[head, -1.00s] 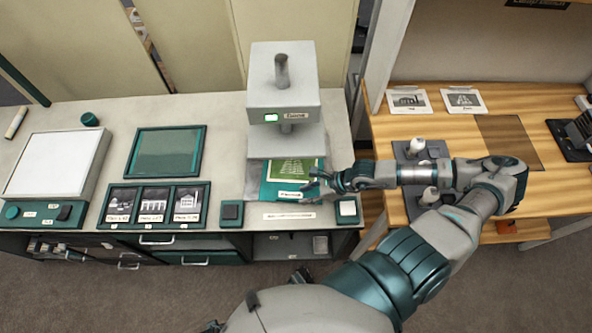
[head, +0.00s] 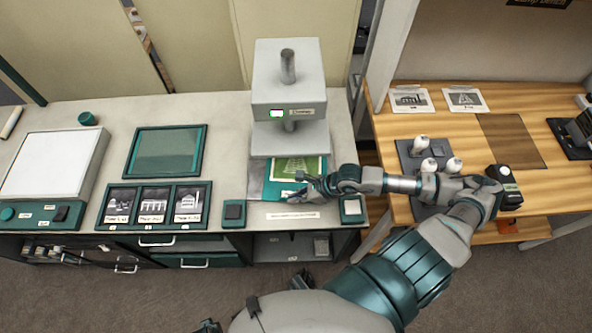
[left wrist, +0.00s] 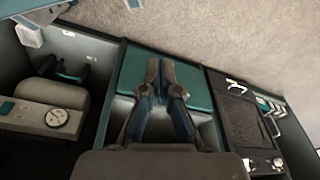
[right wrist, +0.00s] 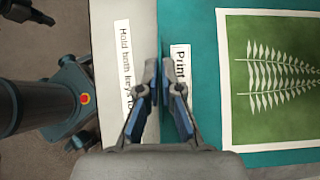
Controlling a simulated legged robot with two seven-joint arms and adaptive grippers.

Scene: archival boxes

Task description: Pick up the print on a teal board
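The print on a teal board (head: 298,168) lies at the foot of the grey press. It carries a green picture of a white fern-like leaf and a white label partly reading "Print". In the right wrist view the teal board (right wrist: 190,18) fills the right side. My right gripper (head: 303,190) is at the board's front edge. In its wrist view the fingertips (right wrist: 160,85) are close together over that edge; I cannot tell whether they pinch it. My left gripper (left wrist: 160,78) looks shut and empty, above the cabinet front; its fingers are not clear in the head view.
The grey press (head: 288,85) stands over the board's far end. Two small key pads (head: 234,213) (head: 352,207) flank the front strip. Three framed photos (head: 153,205) and a light panel (head: 48,163) are left. A wooden desk (head: 455,125) with white bottles (head: 428,165) is right.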

